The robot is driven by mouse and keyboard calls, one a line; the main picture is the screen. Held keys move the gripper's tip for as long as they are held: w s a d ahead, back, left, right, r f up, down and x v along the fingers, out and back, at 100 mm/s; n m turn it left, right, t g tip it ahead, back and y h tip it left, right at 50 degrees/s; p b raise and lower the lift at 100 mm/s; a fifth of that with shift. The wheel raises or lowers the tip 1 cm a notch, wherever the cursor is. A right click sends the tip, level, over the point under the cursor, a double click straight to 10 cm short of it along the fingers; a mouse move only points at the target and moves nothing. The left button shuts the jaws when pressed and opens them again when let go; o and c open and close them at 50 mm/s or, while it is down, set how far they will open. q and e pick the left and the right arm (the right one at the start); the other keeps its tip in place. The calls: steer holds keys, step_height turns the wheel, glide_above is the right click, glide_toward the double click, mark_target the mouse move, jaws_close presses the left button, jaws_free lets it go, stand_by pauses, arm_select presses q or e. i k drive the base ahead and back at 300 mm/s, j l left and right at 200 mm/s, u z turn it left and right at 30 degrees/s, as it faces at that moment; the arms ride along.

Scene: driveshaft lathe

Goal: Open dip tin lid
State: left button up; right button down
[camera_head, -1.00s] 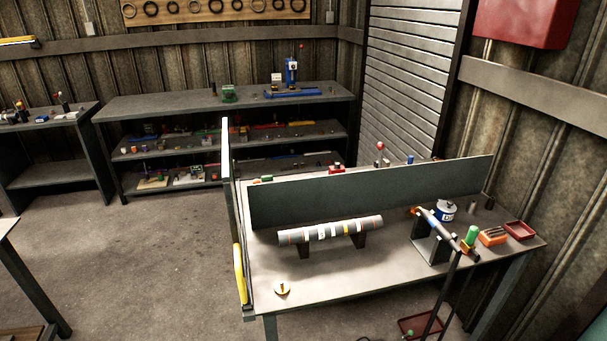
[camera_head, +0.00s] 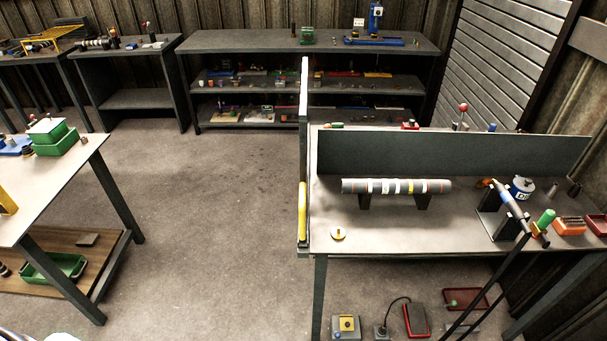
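A small blue and white tin (camera_head: 522,188) with dark lettering, partly readable as "DI", stands at the right of the workbench, behind a torch-like tool on a stand. Its top looks closed, but it is too small to be sure. No gripper of mine can be made out. A pale curved shape at the bottom left corner is too cut off to identify.
The workbench (camera_head: 375,236) holds a banded shaft (camera_head: 395,187) on supports, the torch-like tool (camera_head: 510,203), a green-capped item (camera_head: 546,217) and an orange box (camera_head: 569,226). A dark upright panel (camera_head: 430,155) runs behind. Open floor (camera_head: 210,220) lies left of it.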

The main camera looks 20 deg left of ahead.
mark_target(525, 185)
steer(key=z, duration=0.4)
steer(key=i+l+z, duration=0.1)
steer(key=z, duration=0.3)
steer(key=i+z, duration=0.15)
steer(key=z, duration=0.3)
steer(key=i+z, duration=0.1)
steer(key=z, duration=0.3)
